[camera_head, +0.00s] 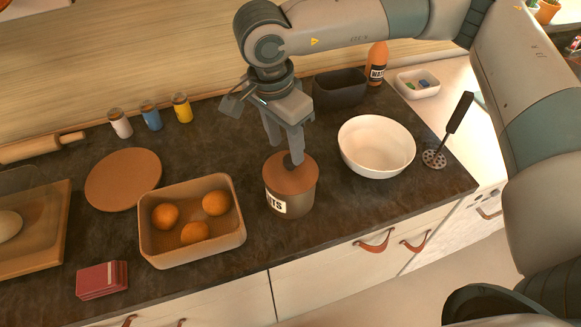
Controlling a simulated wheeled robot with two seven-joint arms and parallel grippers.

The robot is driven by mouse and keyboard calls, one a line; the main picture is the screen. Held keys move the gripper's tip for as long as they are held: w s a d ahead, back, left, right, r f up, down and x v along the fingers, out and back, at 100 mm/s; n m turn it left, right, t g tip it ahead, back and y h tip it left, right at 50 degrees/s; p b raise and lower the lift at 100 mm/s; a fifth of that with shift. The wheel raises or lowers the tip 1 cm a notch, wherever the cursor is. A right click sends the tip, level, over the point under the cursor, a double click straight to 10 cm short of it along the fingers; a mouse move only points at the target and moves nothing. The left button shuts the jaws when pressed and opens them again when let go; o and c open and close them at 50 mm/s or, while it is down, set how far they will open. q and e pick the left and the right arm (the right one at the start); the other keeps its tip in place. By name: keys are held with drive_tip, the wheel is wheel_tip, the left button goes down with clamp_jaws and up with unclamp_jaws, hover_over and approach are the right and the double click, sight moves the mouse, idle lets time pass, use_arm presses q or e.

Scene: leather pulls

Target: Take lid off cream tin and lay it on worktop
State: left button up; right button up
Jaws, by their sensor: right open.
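The tin (303,197) stands upright near the front edge of the worktop (340,222). Its body looks brownish in this light, and part of a black-and-white label shows. A flat brown lid (303,178) sits on top of it, with a small dark knob partly hidden by a finger. My right gripper (284,150) reaches down from above, open, with its fingertips at the lid's knob. I cannot tell whether the fingers touch the knob. My left gripper is not in view.
A white bowl (377,165) stands right of the tin, and a tan box (190,254) with oranges is close on its left. A round brown board (123,180) lies further left. Small shakers (151,116) stand behind. Some bare worktop shows behind the box.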

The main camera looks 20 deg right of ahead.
sight(290, 159)
drive_tip(key=shift+s+d+f+p, duration=0.1)
drive_tip(key=shift+d+f+p, duration=0.1)
drive_tip(key=shift+f+p, duration=0.45)
drive_tip(key=shift+d+f+p, duration=0.2)
drive_tip(key=shift+f+p, duration=0.35)
drive_tip(key=shift+f, duration=1.05)
drive_tip(key=c, duration=1)
